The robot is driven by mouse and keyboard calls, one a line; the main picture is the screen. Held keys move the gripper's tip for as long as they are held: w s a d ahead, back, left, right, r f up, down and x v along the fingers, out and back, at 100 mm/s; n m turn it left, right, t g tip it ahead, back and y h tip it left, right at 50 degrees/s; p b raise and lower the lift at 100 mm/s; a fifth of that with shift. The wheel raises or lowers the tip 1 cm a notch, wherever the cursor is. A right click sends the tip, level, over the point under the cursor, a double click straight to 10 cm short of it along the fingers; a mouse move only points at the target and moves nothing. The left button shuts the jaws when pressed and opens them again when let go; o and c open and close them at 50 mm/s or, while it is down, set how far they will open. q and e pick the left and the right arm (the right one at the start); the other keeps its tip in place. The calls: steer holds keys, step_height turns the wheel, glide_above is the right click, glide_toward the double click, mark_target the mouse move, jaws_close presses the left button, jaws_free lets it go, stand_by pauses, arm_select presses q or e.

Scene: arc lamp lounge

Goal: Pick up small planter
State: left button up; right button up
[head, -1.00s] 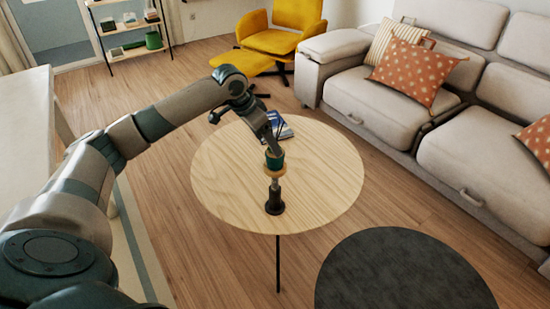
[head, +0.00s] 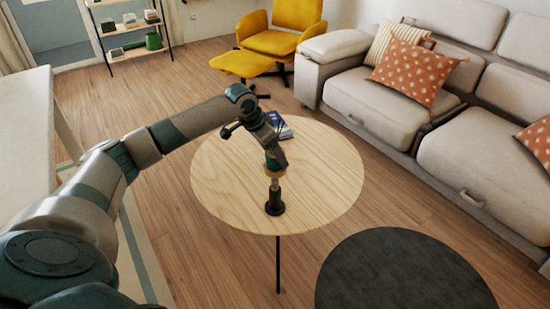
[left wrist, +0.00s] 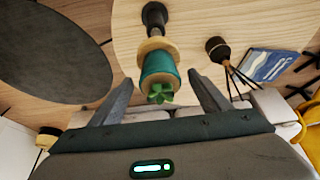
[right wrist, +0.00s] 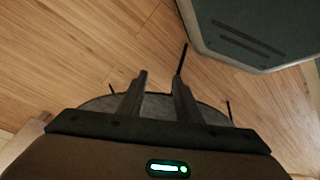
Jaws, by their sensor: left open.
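The small planter is a teal pot (left wrist: 160,66) with a green plant (left wrist: 160,94) in it. It sits on a light wooden disc (left wrist: 154,45), which seems to top a thin stem with a black base (head: 274,206) on the round wooden table. My left gripper (left wrist: 160,82) is open, with a finger on each side of the plant and pot and gaps visible. In the head view the left hand hides most of the pot (head: 273,163). My right gripper (right wrist: 160,77) shows in its wrist view, fingers apart and empty.
The round table (head: 325,180) has clear room right of the stand. A blue book (head: 281,129) lies at its back. A brown object on black legs (left wrist: 216,48) shows near the planter in the left wrist view. A dark round pouf (head: 400,275) stands in front.

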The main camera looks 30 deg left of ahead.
arm_select(q)
steer(key=shift+x, duration=0.85)
arm_select(e)
steer(key=shift+w+r, duration=0.1)
steer(key=shift+r, duration=0.25)
steer(key=shift+f, duration=0.1)
arm_select(q)
steer(key=c, duration=1.3)
steer(key=shift+r, duration=0.1)
